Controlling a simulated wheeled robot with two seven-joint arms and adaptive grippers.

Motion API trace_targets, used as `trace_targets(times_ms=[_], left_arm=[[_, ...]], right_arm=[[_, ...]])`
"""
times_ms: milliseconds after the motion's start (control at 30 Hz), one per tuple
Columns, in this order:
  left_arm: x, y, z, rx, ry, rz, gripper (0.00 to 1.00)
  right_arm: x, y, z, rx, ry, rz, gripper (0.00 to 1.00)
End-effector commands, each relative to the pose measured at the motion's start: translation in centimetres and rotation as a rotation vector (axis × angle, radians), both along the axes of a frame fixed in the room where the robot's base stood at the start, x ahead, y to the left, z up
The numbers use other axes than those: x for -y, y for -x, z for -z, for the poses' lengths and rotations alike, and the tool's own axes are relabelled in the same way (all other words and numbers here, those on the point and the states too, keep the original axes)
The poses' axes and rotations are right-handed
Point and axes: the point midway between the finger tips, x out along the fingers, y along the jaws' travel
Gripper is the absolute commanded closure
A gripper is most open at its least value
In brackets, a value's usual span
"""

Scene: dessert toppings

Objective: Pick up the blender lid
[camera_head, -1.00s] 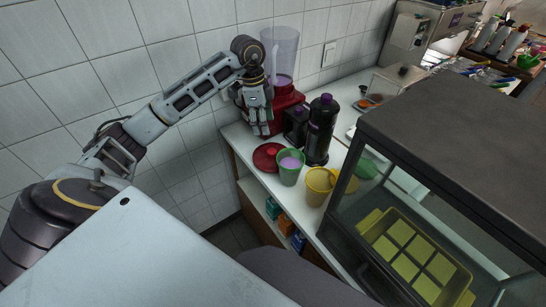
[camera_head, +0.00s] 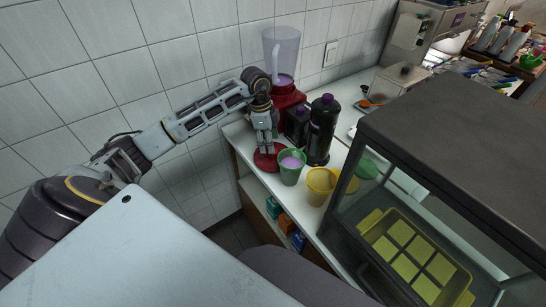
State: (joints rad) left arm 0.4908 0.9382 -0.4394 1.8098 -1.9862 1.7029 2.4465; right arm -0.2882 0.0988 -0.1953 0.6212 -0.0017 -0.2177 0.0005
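The red blender lid (camera_head: 262,163) lies on the white counter, left of the green cup. My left gripper (camera_head: 266,149) points down over the lid, its fingertips at or just above the lid's middle. The gripper hides part of the lid. I cannot tell whether the fingers touch it or how far they are apart. The blender (camera_head: 281,55), with a clear jug on a red base, stands behind the gripper without a lid on top. My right gripper is out of view.
A green cup with purple contents (camera_head: 290,168) stands close to the lid's right. A yellow cup (camera_head: 319,187), a dark bottle (camera_head: 321,130) and a smaller dark container (camera_head: 297,124) are farther right. A glass display case (camera_head: 440,150) fills the right. The tiled wall (camera_head: 120,60) bounds the left.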

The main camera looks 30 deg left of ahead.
Motion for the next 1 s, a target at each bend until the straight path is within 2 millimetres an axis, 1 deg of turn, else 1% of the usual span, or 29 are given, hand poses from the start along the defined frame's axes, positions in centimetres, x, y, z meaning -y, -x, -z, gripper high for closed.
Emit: trace_targets(times_ms=[300,467,567,733,800,1000], left_arm=[[0.0,0.0,0.1,0.0,0.0,0.0,0.42],[0.1,-0.2,0.6,-0.001,0.001,-0.001,0.42],[0.3,-0.4,1.3,-0.002,0.001,-0.001,0.42],[0.6,-1.0,3.1,-0.001,0.002,0.0,0.42],[0.6,-1.0,3.9,-0.003,0.0,-0.001,0.42],[0.8,-1.1,5.1,0.0,0.0,0.0,0.42]], right_arm=[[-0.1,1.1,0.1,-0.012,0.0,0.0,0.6],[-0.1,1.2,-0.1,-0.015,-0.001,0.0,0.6],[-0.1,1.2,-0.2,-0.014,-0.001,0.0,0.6],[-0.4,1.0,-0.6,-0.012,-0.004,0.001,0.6],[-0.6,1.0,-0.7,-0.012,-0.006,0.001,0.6],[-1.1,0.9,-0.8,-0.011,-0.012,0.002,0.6]])
